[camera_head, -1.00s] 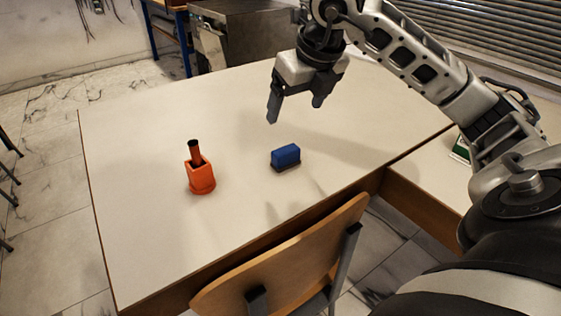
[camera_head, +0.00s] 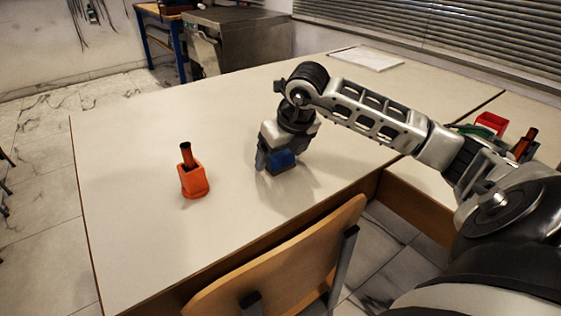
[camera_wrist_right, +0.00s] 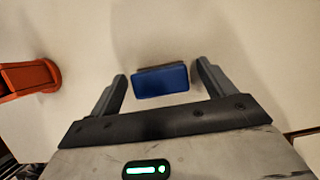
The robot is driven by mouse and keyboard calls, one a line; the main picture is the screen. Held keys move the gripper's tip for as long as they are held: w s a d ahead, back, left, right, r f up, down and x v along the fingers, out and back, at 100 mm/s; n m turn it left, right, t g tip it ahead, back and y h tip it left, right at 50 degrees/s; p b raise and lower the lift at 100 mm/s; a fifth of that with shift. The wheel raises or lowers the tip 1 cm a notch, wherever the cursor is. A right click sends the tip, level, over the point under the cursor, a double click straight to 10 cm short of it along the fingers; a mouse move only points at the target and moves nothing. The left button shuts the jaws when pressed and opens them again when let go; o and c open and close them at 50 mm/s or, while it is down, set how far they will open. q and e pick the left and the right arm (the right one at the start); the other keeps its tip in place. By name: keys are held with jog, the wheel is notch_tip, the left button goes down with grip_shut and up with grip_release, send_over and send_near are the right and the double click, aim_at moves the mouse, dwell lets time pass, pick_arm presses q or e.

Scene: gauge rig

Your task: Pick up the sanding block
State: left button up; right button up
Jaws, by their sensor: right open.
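The sanding block (camera_head: 282,160) is a blue block with a dark underside on the light table. In the right wrist view the block (camera_wrist_right: 160,81) lies between the fingertips, with a gap on each side. My right gripper (camera_head: 275,163) points down over the block and is open; it also shows in the right wrist view (camera_wrist_right: 163,80). Neither finger visibly touches the block. In the head view the gripper body hides part of the block. My left gripper is in neither view.
An orange holder (camera_head: 193,181) with a dark-tipped stick stands to the left of the block. A wooden chair (camera_head: 290,255) stands at the table's (camera_head: 130,240) front edge. A red container (camera_head: 491,122) is at the right. The table's front left is clear.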

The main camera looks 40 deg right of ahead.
jog(key=shift+f, duration=0.15)
jog(key=c, duration=1.1)
